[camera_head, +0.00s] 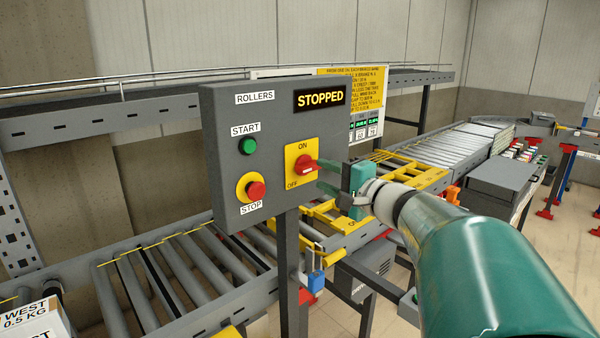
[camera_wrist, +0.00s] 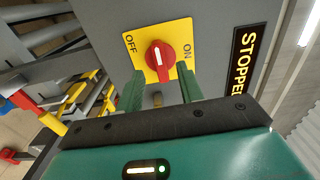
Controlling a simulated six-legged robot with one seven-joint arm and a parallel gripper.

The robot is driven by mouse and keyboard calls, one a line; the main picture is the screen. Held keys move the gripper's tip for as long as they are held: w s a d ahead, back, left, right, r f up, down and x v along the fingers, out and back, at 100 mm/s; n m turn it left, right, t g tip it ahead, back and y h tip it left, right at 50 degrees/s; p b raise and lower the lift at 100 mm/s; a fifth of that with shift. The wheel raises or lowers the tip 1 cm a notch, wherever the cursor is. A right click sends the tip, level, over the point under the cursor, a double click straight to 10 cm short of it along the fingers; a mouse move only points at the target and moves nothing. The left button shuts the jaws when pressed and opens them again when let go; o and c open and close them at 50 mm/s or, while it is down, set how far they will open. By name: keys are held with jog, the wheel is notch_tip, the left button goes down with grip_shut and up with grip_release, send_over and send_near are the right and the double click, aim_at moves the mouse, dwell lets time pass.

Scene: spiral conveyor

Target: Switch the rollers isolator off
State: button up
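The rollers isolator is a red rotary knob (camera_head: 307,167) on a yellow plate (camera_head: 291,165) marked ON at the top and OFF at the bottom. In the wrist view the knob (camera_wrist: 160,56) has a white mark lying roughly crosswise to the line between OFF and ON. My gripper (camera_head: 328,177) is just right of the knob in the head view, facing the plate. In the wrist view my gripper (camera_wrist: 161,80) is open, its green fingers spread to either side of the knob's lower edge. Gaps show between the fingers and the knob; exact depth is unclear.
The grey ROLLERS panel (camera_head: 221,140) carries a STOPPED display (camera_head: 320,97), a green START button (camera_head: 247,146) and a red STOP button (camera_head: 256,190). A blue padlock (camera_head: 316,279) hangs below. Roller conveyors (camera_head: 170,275) run beneath and behind the panel.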

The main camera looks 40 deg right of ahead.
jog(key=s, duration=0.9)
jog(key=shift+s, duration=0.4)
jog(key=shift+d, duration=0.1)
jog(key=w+a+f+n+g+y, duration=0.2)
jog(key=a+f+n+g+y, duration=0.15)
jog(key=a, duration=0.45)
jog(key=w+a+f+n+g+y, duration=0.2)
jog(key=a+f+n+g, duration=0.15)
jog(key=a, duration=0.55)
jog(key=s+a+f+n+g+h, duration=0.5)
jog(key=a+f+n, duration=0.5)
jog(key=a, duration=0.4)
jog(key=shift+s+f+h, duration=0.55)
jog(key=shift+s, duration=0.15)
